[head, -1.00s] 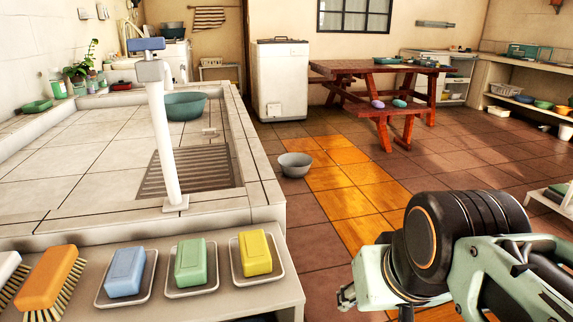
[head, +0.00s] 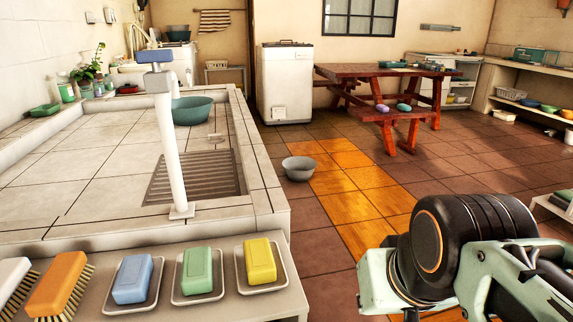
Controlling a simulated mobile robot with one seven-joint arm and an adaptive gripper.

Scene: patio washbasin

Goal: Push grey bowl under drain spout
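The grey bowl (head: 299,174) stands upright and looks empty on the tiled floor, right of the long tiled basin and apart from its outer wall. It sits at the left edge of a strip of sunlit orange tiles. I cannot make out a drain spout on the part of the basin that shows. My arm's links fill the lower right corner, well to the right of the bowl and nearer the camera. My gripper's fingertips do not show, so its opening is hidden.
The tiled basin (head: 90,163) with a floor grate (head: 193,178), white tap post (head: 173,150) and teal bowl (head: 192,110) fills the left. Soap dishes and brushes lie on the front ledge. A red picnic table (head: 385,72) and white cabinet (head: 284,85) stand behind. The middle floor is clear.

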